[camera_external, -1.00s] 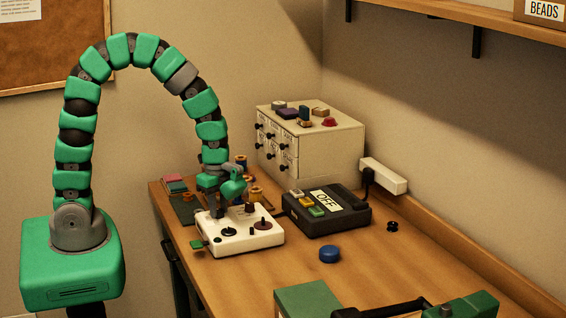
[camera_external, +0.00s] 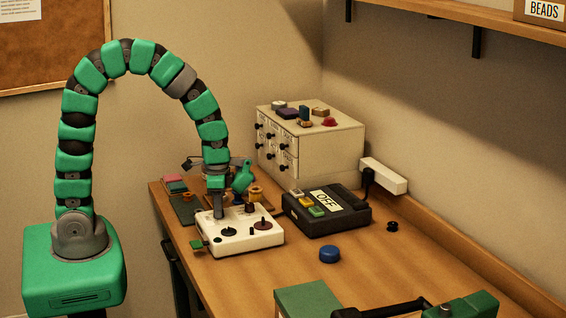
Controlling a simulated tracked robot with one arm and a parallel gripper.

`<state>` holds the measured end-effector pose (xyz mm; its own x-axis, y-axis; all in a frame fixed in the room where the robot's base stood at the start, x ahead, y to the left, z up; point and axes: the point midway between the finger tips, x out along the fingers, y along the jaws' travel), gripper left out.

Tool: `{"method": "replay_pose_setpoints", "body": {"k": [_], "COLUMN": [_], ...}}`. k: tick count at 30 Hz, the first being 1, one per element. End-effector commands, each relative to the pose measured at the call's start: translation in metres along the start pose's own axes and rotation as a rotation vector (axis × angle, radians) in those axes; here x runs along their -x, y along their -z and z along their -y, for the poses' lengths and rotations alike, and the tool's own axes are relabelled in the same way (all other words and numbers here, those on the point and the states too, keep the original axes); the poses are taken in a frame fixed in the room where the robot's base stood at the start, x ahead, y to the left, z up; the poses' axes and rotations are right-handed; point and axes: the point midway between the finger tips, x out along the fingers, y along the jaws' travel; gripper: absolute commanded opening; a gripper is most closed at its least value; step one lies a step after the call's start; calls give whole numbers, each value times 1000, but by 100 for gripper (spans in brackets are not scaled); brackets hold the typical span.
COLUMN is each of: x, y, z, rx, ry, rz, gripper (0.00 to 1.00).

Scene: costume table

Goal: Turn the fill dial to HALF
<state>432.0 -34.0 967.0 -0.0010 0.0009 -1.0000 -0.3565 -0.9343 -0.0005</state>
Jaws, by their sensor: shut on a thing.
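The white control box (camera_external: 262,240) sits on the table below my arm, with several dark knobs on its top. My gripper (camera_external: 219,212) points straight down at the back left of the box top. It is shut on a knob there, which I take to be the fill dial; the fingers hide it. The dial's markings and pointer are too small or covered to read, so its setting cannot be told. A dark round knob (camera_external: 229,232) and a brown round knob (camera_external: 263,224) are in front and to the right, apart from the gripper.
A black box with an OFF label (camera_external: 326,199) stands close to the right. Spools (camera_external: 256,194) stand behind the control box, and a drawer cabinet (camera_external: 311,142) farther back. A blue round piece (camera_external: 329,253) lies on the clear table at front right.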

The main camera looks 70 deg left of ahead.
Motion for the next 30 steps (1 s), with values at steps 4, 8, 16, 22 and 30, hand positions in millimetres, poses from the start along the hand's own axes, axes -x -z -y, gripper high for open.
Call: {"method": "replay_pose_setpoints", "body": {"k": [4,8,16,22,30], "x": [0,0,0,1,1], "y": [1,1,1,1,1], "z": [0,1,0,0,0], "rx": [96,159,226,235,234], "ry": [0,1,0,0,0], "rz": [-3,-3,-3,-3,-3], "gripper": [3,3,3,3,29]}}
